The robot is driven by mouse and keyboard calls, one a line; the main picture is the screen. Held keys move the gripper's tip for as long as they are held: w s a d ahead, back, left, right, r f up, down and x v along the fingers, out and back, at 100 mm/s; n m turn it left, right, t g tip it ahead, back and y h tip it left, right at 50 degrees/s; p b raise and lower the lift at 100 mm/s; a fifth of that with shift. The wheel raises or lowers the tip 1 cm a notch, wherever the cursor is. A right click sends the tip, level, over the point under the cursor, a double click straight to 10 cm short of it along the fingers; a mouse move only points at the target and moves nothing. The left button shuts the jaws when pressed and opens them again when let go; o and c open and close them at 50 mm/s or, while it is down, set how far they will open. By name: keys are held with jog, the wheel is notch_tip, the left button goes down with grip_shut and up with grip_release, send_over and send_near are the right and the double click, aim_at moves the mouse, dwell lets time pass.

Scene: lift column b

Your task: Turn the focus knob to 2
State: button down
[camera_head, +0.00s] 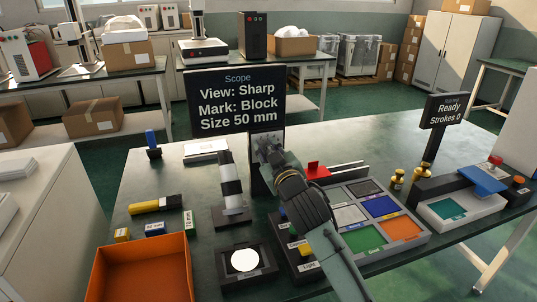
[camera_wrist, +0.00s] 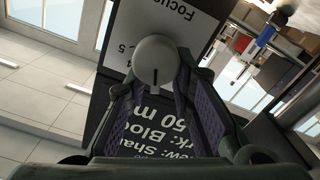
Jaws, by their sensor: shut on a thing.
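The focus knob (camera_wrist: 155,58) is a pale round knob with a dark line on it, seen in the wrist view. It sits in front of a white panel (camera_wrist: 185,14) lettered "Focus", where the figures 4 and 5 show beside the knob. The rest of the scale is hidden or out of view. My gripper (camera_wrist: 157,82) is shut on the knob, one finger on each side. In the head view my gripper (camera_head: 268,150) is below the scope screen (camera_head: 236,104) and covers the knob. The screen reads "View: Sharp", "Mark: Block", "Size 50 mm".
The white-and-black scope tube (camera_head: 231,185) stands left of my arm, above a lit round stage (camera_head: 245,260). A tray of coloured compartments (camera_head: 375,215) lies to the right. An orange bin (camera_head: 145,270) is at front left.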

jog(key=shift+d+f+n+b, duration=0.2)
jog(key=shift+n+b, duration=0.1)
jog(key=shift+b, duration=0.05)
jog(key=shift+r+n, duration=0.25)
jog(key=shift+n, duration=0.05)
jog(key=c, duration=1.6)
grip_release()
jog(key=shift+d, duration=0.15)
jog(key=o, duration=0.4)
jog(key=shift+c, duration=0.2)
jog(key=shift+a, duration=0.2)
jog(key=v, duration=1.2)
